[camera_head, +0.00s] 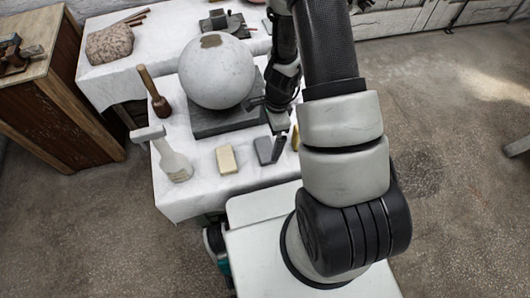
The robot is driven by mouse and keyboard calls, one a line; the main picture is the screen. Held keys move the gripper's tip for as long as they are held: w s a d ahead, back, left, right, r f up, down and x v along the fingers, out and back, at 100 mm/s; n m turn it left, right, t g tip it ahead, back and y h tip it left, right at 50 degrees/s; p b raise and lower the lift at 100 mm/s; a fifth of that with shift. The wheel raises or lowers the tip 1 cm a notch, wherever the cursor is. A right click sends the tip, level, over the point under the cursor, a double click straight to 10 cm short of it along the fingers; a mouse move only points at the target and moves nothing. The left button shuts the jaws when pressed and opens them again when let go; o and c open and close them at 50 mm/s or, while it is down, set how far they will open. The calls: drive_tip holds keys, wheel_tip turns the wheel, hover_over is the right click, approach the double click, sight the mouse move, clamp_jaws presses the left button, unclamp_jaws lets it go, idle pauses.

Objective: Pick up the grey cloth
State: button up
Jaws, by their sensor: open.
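A small flat grey piece (264,150), which looks like the grey cloth, lies on the white-covered table near its front edge. My gripper (267,126) is open and above the table, just behind and beside the grey piece. One dark finger points left near the slab's edge, and the other hangs down beside the grey piece's right side. Nothing shows between the fingers. I cannot tell whether the lower finger touches the piece.
A large plaster sphere (217,75) rests on a dark slab (222,123) close to my gripper. A wooden cabinet (70,105) is at far left. Floor at right is mostly clear.

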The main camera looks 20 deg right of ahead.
sight(265, 148)
drive_tip(key=f, duration=0.2)
drive_tip(key=f+b, duration=0.1)
drive_tip(key=f, duration=0.1)
drive_tip(key=a+f+b, duration=0.1)
drive_tip(key=f, duration=0.1)
drive_tip(key=shift+w+f, duration=0.1)
drive_tip(key=shift+f, duration=0.1)
drive_tip(key=c, duration=1.2)
drive_tip(key=shift+o, duration=0.2)
drive_tip(key=shift+r, duration=0.1)
wheel_tip(265, 148, up, 10)
drive_tip(key=p, duration=0.3)
drive_tip(key=shift+p, duration=0.35)
